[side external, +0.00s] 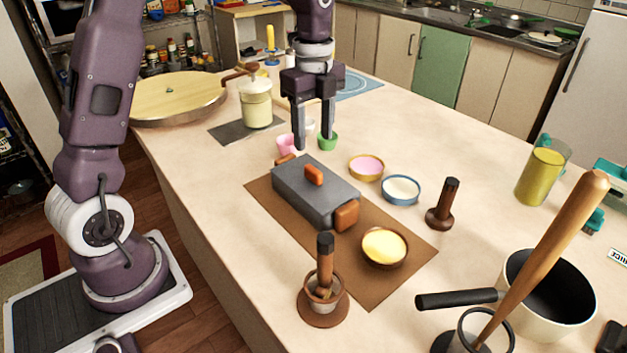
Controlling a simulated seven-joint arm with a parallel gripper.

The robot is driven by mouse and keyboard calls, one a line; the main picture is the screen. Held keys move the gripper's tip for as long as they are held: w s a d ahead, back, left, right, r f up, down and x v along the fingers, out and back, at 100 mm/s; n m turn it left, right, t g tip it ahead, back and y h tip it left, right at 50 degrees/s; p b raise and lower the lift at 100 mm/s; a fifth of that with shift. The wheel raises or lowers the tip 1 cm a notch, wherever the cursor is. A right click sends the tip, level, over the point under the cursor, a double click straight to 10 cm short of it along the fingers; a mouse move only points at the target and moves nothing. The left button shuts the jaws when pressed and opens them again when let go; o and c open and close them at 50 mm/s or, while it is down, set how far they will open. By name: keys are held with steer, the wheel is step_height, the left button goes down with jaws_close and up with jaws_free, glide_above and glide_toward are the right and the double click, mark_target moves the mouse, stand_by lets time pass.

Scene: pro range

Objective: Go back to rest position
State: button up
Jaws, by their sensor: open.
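My gripper (313,143) is in the upper middle of the side external view, pointing down over the counter. The fingertips are in front of a small pink cup (286,146) and a small green cup (327,141), partly hiding the space between these. I cannot tell whether the fingers touch either cup. A grey box with orange handles (305,195) lies on a brown mat (385,288), nearer the camera than my gripper.
A lidded jar (256,108) and a large round board (175,95) stand to the left. Small bowls (367,167), a wooden tamper (446,205), a glass of yellow liquid (541,175) and a white pot (560,320) stand to the right. The counter (460,145) is bare behind the bowls.

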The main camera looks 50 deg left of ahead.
steer(key=s+d+r+n+t, duration=0.3)
steer(key=s+d+r+n, duration=0.2)
steer(key=s+r+n, duration=0.45)
steer(key=s+d+f+n+t, duration=0.1)
steer(key=s+n, duration=0.3)
steer(key=s, duration=0.3)
steer(key=s+d+f+n+t, duration=0.1)
steer(key=s+n, duration=0.3)
steer(key=s, duration=0.4)
steer(key=shift+t, duration=0.3)
steer(key=shift+w+n, duration=0.1)
steer(key=shift+n, duration=0.15)
